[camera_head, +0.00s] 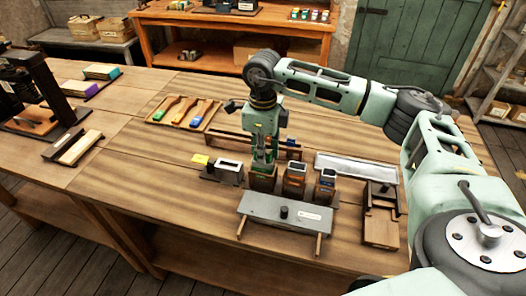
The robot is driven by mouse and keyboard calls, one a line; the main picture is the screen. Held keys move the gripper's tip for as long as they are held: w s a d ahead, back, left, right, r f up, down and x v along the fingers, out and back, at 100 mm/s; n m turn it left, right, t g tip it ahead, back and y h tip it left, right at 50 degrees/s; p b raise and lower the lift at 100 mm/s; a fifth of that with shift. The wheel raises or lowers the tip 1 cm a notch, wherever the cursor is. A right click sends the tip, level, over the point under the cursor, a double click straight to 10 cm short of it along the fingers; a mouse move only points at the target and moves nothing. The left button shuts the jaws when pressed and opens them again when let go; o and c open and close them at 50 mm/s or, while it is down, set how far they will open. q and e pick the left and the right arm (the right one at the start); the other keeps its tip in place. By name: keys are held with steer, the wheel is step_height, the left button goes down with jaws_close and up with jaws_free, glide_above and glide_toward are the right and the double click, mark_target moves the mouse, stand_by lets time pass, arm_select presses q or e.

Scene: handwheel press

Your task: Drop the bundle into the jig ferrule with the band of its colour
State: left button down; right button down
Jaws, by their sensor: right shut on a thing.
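My right gripper (264,164) points down over the left of three upright ferrules in the jig. It is shut on a bundle that the fingers mostly hide; green shows around the fingers, but I cannot tell the bundle's colour for sure. The left ferrule (263,183) is right below the fingertips; I cannot tell whether the bundle is inside it. The middle ferrule (294,181) and the right ferrule (325,187) stand to its right, with small coloured bands, blue on the right one. My left gripper is out of view.
A grey plate with a black knob (285,212) lies in front of the ferrules. A slotted grey block (229,171) stands left, a pale tray (355,167) and wooden box (381,224) right. A tray of brushes (157,118) lies behind left. The front-left tabletop is clear.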

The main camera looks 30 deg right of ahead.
steer(key=c, duration=1.6)
jaws_free()
steer(key=shift+r, duration=0.1)
step_height(320, 180, up, 12)
steer(key=shift+f, duration=0.1)
